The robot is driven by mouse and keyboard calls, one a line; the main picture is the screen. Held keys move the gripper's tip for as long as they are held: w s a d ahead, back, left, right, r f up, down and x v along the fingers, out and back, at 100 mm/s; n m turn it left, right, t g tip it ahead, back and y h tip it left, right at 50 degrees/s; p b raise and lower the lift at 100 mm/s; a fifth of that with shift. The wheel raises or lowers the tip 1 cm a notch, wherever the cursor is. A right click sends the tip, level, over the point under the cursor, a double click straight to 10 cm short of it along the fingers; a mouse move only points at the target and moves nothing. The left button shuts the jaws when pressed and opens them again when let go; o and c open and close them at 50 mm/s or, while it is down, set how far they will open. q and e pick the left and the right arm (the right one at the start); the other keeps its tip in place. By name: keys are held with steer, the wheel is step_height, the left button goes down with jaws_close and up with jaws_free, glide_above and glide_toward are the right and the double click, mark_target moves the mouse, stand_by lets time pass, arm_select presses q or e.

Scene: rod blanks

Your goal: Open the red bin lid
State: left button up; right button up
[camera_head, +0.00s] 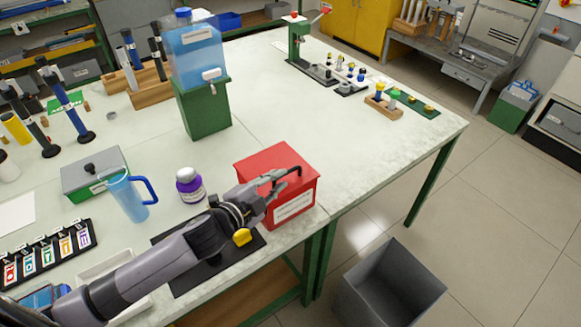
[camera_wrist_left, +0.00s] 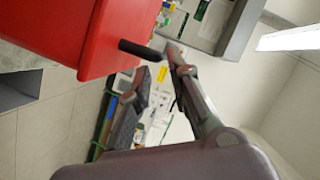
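The red bin (camera_head: 305,190) stands at the near edge of the table, with a white label on its front. Its red lid (camera_head: 264,160) looks closed, and a dark handle (camera_head: 292,171) shows at its top. My left gripper (camera_head: 264,196) reaches in from the left, close against the bin near the handle. In the left wrist view the red bin (camera_wrist_left: 60,35) fills the upper left. The black handle (camera_wrist_left: 140,49) points towards the fingertips of my left gripper (camera_wrist_left: 157,64), which are apart. Whether they touch the handle is unclear. My right gripper is out of view.
A purple-and-white bottle (camera_head: 189,185) and a blue jug (camera_head: 128,198) stand left of the bin. A water dispenser (camera_head: 196,55) on a green stand (camera_head: 203,108) is behind. A grey open container (camera_head: 390,290) is on the floor. The table right of the bin is clear.

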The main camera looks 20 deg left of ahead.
mark_target(291, 169)
arm_select(q)
steer(key=x, duration=0.6)
steer(key=shift+w+p, duration=0.15)
steer(key=shift+p, duration=0.25)
steer(key=shift+f, duration=0.1)
steer(key=shift+c, duration=0.4)
jaws_close()
